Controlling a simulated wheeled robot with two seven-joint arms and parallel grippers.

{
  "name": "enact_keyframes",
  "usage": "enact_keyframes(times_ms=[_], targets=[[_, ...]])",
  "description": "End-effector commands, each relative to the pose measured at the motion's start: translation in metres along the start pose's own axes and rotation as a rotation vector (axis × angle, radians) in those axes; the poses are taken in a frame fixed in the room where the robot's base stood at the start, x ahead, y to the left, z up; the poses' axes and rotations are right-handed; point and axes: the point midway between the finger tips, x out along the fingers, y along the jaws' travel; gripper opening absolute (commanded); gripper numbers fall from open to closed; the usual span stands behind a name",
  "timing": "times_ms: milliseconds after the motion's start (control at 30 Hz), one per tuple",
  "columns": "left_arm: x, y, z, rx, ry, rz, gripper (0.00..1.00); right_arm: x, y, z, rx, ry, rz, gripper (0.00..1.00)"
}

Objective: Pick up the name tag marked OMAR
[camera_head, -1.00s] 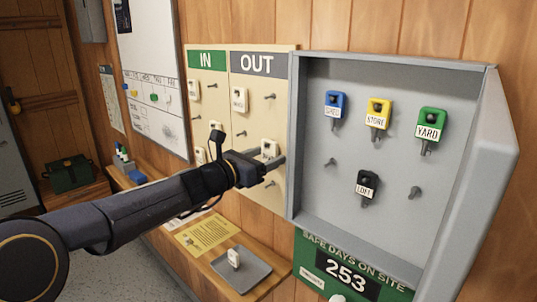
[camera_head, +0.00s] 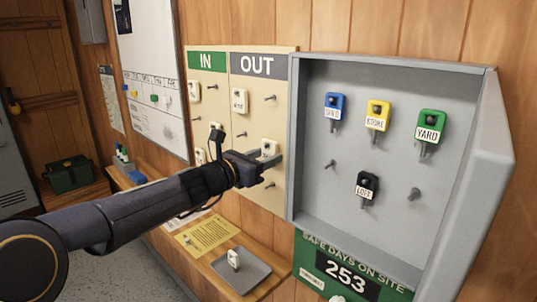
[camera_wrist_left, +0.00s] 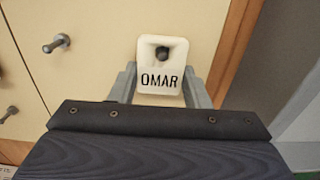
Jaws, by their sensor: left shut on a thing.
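The white name tag marked OMAR (camera_wrist_left: 161,66) hangs on a dark peg on the cream board, in the OUT half. My left gripper (camera_wrist_left: 161,88) is shut on it, with one finger at each side of the tag's lower part. In the head view the same tag (camera_head: 269,147) shows at the tip of my left gripper (camera_head: 265,160), partly hidden by it. The peg still passes through the tag's hole. My right gripper does not show.
The board (camera_head: 243,62) carries other white tags and bare pegs. A grey open key cabinet (camera_head: 300,150) with several coloured key tags stands close to the right of my gripper. Below, a grey tray (camera_head: 252,278) with a white tag rests on the wooden shelf.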

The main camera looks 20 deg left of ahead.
Motion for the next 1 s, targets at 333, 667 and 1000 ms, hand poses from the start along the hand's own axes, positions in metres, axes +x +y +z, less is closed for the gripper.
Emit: enact_keyframes(times_ms=[333,667,1000], targets=[[0.0,0.0,0.002,0.001,0.0,0.0,0.26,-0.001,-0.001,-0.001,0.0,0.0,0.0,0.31],[-0.011,0.0,0.003,0.002,-0.002,0.0,0.26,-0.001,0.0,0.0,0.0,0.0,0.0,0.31],[-0.028,0.001,0.002,0.0,0.0,0.001,0.26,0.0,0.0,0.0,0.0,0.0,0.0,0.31]])
